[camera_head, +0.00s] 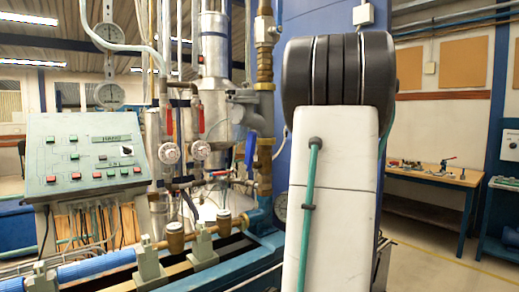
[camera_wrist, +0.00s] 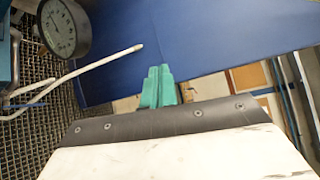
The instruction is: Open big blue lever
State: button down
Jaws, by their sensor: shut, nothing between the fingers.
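The big blue lever (camera_head: 250,147) hangs down beside the brass vertical pipe in the camera_head view, just left of my arm. It looks upright, in line with the pipe. My gripper (camera_wrist: 158,86) shows in the wrist view as teal fingers close together, with nothing between them. It points toward a plain blue panel (camera_wrist: 200,45) and touches nothing that I can see. My gripper is hidden in the camera_head view, where my arm link fills the middle right. I cannot see the lever in the wrist view, so its distance from the gripper is unclear.
A round gauge (camera_wrist: 62,28) and a pale thin pipe (camera_wrist: 95,68) lie left of my gripper. Red-handled valves (camera_head: 169,152), pipes and a green control panel (camera_head: 83,155) stand left of the lever. A wooden workbench (camera_head: 430,177) is at the right, with open floor before it.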

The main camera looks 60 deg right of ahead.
jog(key=w+a+f+n+t+y, duration=0.1)
jog(key=w+a+n+t+y, duration=0.2)
jog(key=w+a+n+t, duration=0.45)
jog(key=n+t+y, duration=0.5)
send_near(255, 141)
jog(key=shift+m, duration=0.25)
jog(key=x, duration=0.3)
jog(key=f+x, duration=0.1)
jog(key=x, duration=0.2)
jog(key=shift+w+d+f, duration=0.1)
jog(key=shift+w+f, duration=0.05)
jog(key=shift+w, duration=0.35)
jog(key=shift+w+d+r, duration=0.15)
jog(key=shift+w+r, duration=0.2)
jog(key=shift+w, duration=0.2)
jog(key=shift+w+d+r, duration=0.15)
jog(key=shift+w+r, duration=0.2)
jog(key=shift+w, duration=0.15)
jog(key=shift+w+d+r+t, duration=0.1)
jog(key=shift+w+r+t, duration=0.05)
jog(key=shift+r+t, duration=0.15)
